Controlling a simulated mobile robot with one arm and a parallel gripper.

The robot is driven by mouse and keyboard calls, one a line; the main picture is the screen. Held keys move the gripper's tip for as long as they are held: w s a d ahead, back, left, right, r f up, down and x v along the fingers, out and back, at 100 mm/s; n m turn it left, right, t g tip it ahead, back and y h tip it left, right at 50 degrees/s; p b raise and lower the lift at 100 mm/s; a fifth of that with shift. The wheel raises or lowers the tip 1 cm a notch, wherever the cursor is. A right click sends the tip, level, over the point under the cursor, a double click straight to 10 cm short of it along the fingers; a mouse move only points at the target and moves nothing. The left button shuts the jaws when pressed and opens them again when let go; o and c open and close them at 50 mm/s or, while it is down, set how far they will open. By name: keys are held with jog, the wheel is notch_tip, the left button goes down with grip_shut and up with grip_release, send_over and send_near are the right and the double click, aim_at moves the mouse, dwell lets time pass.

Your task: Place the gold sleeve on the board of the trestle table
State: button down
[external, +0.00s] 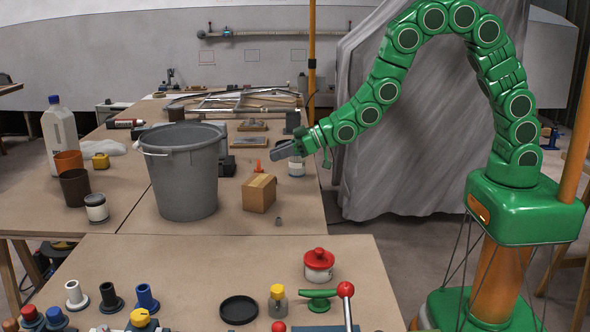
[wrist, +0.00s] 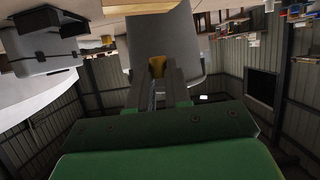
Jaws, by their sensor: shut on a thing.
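My gripper (external: 284,150) is shut and held above the right side of the far worktable (external: 120,222), close to the cardboard box and the white jar. In the wrist view, its fingers (wrist: 158,76) close on a small gold piece, the gold sleeve (wrist: 157,66). I cannot make out the sleeve in the external view. The far worktable has a brown board, with trestle-like legs at its left. A second brown board (external: 215,262) lies in front of it. I cannot tell which is the trestle table's board.
A large grey bucket (external: 184,180) stands left of my gripper. A cardboard box (external: 259,194) and a white jar (external: 297,165) are close by. Bottles, cups and several small fittings crowd the boards.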

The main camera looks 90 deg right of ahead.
jog(key=shift+a, duration=0.8)
jog(key=n+g+y, duration=0.2)
jog(key=n+y, duration=0.2)
jog(key=y, duration=0.1)
send_over(302, 193)
notch_tip(302, 193, down, 5)
jog(key=shift+d, duration=0.2)
jog(key=shift+f, duration=0.1)
jog(key=shift+f, duration=4.7)
jog(key=shift+f, duration=0.2)
jog(key=c, duration=1.1)
grip_release()
jog(key=shift+t, duration=0.3)
